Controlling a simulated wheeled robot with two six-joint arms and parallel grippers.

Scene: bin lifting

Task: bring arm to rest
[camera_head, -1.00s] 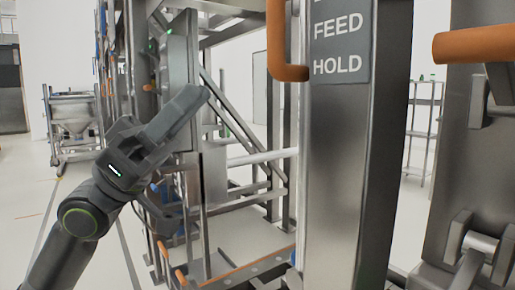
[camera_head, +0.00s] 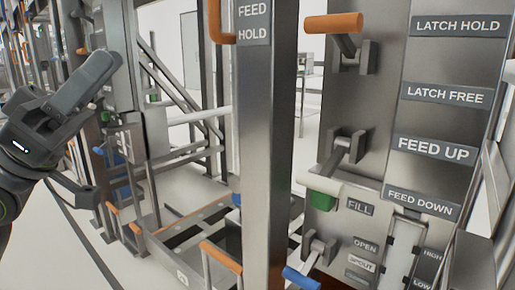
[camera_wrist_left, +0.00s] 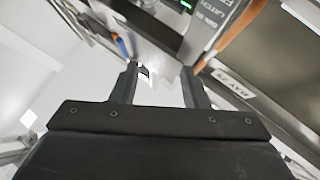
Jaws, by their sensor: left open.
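My left gripper (camera_head: 104,130) is at the left of the head view on its dark grey arm. Its two fingers are spread wide with nothing between them. The left wrist view also shows the gripper (camera_wrist_left: 161,82) open and empty, with blurred floor and steel parts beyond the fingers. In the head view the fingers overlap the steel frame behind them; I cannot tell the gap to it. My right arm and gripper are not in view.
A steel post (camera_head: 267,130) marked FEED HOLD stands mid-view. Right of it, a lever panel (camera_head: 440,60) carries an orange-handled lever (camera_head: 333,23), a white-gripped lever (camera_head: 320,184) and a blue-handled lever (camera_head: 301,278). A low steel frame with an orange bar (camera_head: 221,257) stands on the floor.

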